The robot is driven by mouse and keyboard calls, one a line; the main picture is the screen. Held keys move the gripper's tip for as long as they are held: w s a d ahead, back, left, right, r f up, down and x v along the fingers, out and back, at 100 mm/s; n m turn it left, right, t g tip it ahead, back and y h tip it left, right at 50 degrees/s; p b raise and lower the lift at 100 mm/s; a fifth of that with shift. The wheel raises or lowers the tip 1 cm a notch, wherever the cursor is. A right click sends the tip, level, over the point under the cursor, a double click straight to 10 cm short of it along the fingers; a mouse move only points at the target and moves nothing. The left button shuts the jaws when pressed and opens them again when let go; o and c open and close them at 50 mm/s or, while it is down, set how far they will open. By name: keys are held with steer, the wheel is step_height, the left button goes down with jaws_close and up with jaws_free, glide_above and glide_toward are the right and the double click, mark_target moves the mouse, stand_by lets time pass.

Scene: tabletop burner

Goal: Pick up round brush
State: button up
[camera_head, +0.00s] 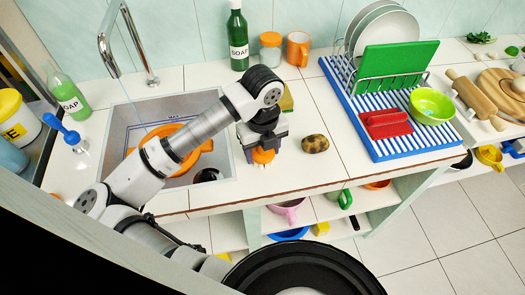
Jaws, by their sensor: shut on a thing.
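The round brush (262,157), orange on top with pale bristles below, is at my gripper (262,146) on the counter just right of the sink. My gripper points down and is shut on it from above. The gripper and wrist hide the brush's upper part. I cannot tell whether the bristles touch the counter.
A brown potato (315,143) lies close to the right. A yellow-green sponge (287,101) sits behind the gripper. The sink (120,126) holds an orange colander (204,146). A dish rack (372,64) stands on a striped mat (352,110). The counter's front edge is close.

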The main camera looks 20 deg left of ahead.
step_height(320, 180, up, 20)
steer(key=b, duration=0.2)
steer(key=shift+b, duration=0.35)
